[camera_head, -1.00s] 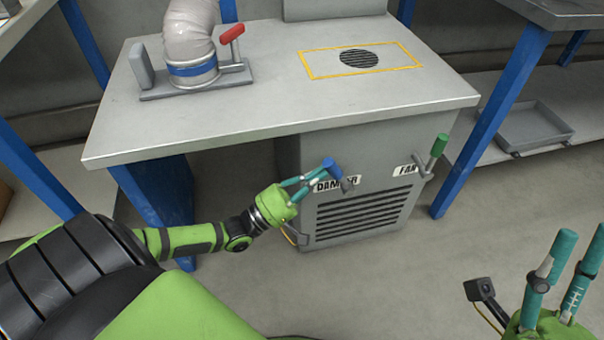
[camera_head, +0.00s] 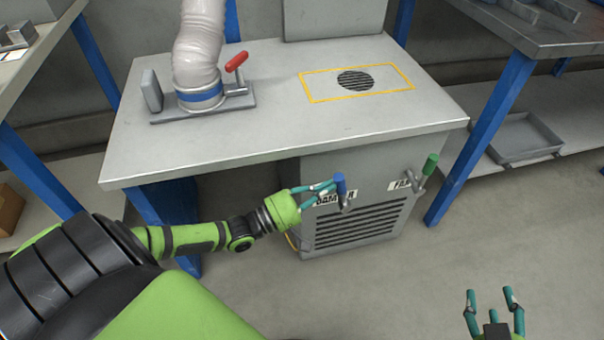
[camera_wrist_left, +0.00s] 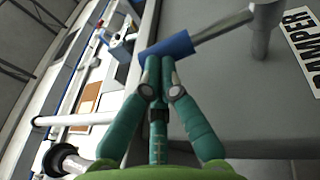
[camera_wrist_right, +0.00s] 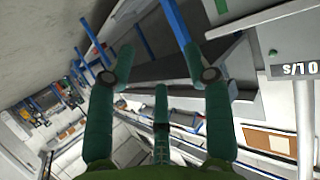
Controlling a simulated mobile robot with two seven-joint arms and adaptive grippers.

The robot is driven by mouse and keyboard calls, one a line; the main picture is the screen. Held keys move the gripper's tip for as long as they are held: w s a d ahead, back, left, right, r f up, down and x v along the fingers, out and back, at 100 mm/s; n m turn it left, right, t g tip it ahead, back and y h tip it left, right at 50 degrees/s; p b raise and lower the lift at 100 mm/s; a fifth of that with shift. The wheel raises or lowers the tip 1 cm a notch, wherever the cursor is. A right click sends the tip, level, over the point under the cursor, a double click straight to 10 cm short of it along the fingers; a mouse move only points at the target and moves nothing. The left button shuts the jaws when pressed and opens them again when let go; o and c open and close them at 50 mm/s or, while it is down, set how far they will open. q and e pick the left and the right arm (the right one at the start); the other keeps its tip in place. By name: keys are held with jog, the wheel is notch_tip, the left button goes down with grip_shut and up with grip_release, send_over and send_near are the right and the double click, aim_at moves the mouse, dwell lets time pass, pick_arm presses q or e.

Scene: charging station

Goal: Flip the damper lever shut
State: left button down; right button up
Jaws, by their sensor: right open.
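The damper lever has a blue handle (camera_head: 340,184) on a grey arm and stands near upright at the front of the grey cabinet (camera_head: 375,165), over the DAMPER label (camera_head: 322,199). My left gripper (camera_head: 331,187) is at the left side of the handle. In the left wrist view its fingertips (camera_wrist_left: 160,66) are together and at the edge of the blue handle (camera_wrist_left: 168,48), seemingly touching it, with nothing between them. My right gripper (camera_head: 495,300) is open and empty, low at the right, away from the cabinet. It also shows open in the right wrist view (camera_wrist_right: 160,70).
A green FAN lever (camera_head: 430,164) stands right of the damper lever. The tabletop (camera_head: 270,125) overhangs the cabinet. On it are a hose (camera_head: 199,50) with a red-handled clamp (camera_head: 236,62) and a yellow-framed vent (camera_head: 356,80). Blue table legs (camera_head: 482,140) flank the space.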

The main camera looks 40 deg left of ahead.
aim_at(336, 182)
pick_arm(q)
jog(key=shift+w+d+r+g+y+p, duration=0.3)
jog(key=shift+w+d+r+g+p, duration=0.45)
jog(key=shift+p, duration=1.25)
jog(key=shift+w+t, duration=0.2)
jog(key=shift+t, duration=0.05)
pick_arm(e)
jog(key=s+d+f+g+h, duration=0.1)
jog(key=s+d+f+g, duration=0.1)
jog(key=s+f+g, duration=0.3)
jog(key=s+d+f+m+g+h, duration=0.1)
jog(key=s+d+f+g, duration=0.2)
jog(key=s+f+g, duration=0.2)
notch_tip(336, 182, down, 4)
jog(key=shift+s+d+f+h, duration=0.2)
jog(key=shift+s+d+h, duration=0.15)
jog(key=shift+s, duration=0.75)
pick_arm(q)
jog(key=shift+d, duration=0.1)
